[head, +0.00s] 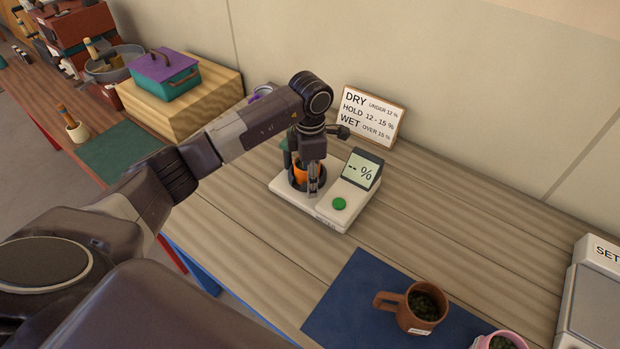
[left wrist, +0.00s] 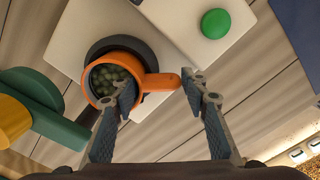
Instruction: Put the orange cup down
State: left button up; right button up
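The orange cup (head: 299,173) stands upright on the dark round plate or well of the white moisture meter (head: 283,191). In the left wrist view the orange cup (left wrist: 149,107) holds dark green beans, and its handle points right. My left gripper (head: 314,186) is right over the cup. In the left wrist view my left gripper (left wrist: 160,86) has its fingers spread apart, one beside the cup wall and one past the handle's end, with gaps visible. Whether a finger touches the cup is unclear. My right gripper is not in view.
The meter display (head: 362,169) reads "-- %", with a green button (head: 339,203) below. A sign (head: 371,116) stands behind. A blue mat (head: 345,300) bears a brown cup (head: 408,307) and a pink cup (head: 482,341). A wooden block (head: 222,92) stands left. Bare table lies right of the meter.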

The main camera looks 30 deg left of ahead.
pick_arm(q)
jog(key=shift+o, duration=1.2)
jog(key=shift+r, duration=0.2)
notch_tip(320, 180, up, 12)
jog(key=b, duration=0.2)
jog(key=shift+b, duration=0.35)
jog(key=shift+r, duration=0.1)
